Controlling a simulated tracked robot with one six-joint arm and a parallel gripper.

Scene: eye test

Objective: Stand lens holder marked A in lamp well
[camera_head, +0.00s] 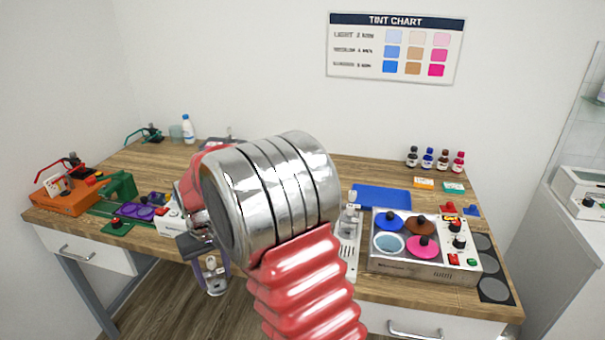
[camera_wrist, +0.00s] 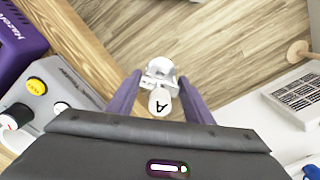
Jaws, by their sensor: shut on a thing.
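My gripper (camera_head: 213,270) has purple fingers and hangs low in front of the table's front edge in the head view. In the wrist view my gripper (camera_wrist: 160,80) is shut on a small pale lens holder (camera_wrist: 159,103) with a black letter A on its rounded end. The holder's far end has a clear, shiny part, and wood floor shows beyond it. In the head view the holder (camera_head: 215,285) is small and partly hidden by the fingers. I cannot clearly make out the lamp well in either view.
My arm hides the middle of the table. A tint unit (camera_head: 420,268) with coloured lids stands at right, with a slotted white panel (camera_head: 345,258) beside it. A grey box with knobs (camera_wrist: 42,98) and a purple machine (camera_wrist: 18,40) are at left in the wrist view.

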